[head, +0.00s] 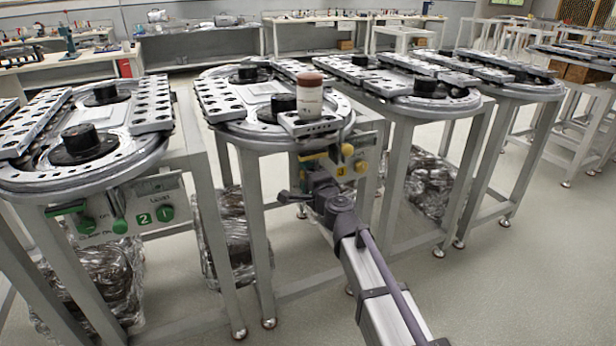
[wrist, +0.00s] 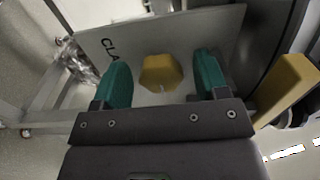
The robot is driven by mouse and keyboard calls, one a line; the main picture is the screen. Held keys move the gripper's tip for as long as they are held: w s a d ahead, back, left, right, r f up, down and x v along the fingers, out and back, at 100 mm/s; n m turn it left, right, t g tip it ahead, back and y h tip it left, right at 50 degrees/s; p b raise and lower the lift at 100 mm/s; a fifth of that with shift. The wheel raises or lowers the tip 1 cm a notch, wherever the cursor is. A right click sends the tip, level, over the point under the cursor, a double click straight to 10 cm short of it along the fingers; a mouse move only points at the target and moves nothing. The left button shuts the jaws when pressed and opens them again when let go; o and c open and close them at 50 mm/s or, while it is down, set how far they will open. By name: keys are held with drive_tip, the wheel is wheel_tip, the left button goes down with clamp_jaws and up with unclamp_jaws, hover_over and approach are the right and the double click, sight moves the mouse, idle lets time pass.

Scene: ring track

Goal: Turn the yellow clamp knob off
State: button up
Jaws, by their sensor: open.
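In the wrist view a yellow faceted knob (wrist: 160,74) sits on a grey panel (wrist: 140,40) lettered "CLA", the rest of the word being hidden. A small pale mark shows at the knob's lower edge. My gripper (wrist: 162,62) is open, with one teal finger on each side of the knob and a visible gap on both sides. I cannot tell how deep the fingertips reach around it. In the head view my arm stretches to the yellow controls (head: 347,150) under the second round table; its wrist hides part of the panel.
In the wrist view a yellow block-shaped part (wrist: 287,90) is close to the right finger. In the head view a white and brown cylinder (head: 310,97) stands on the table top above the controls. A neighbouring table at left carries green controls (head: 120,226). Table legs stand near my arm.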

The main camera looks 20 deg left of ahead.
drive_tip(key=v, duration=1)
drive_tip(key=shift+s+d, duration=0.3)
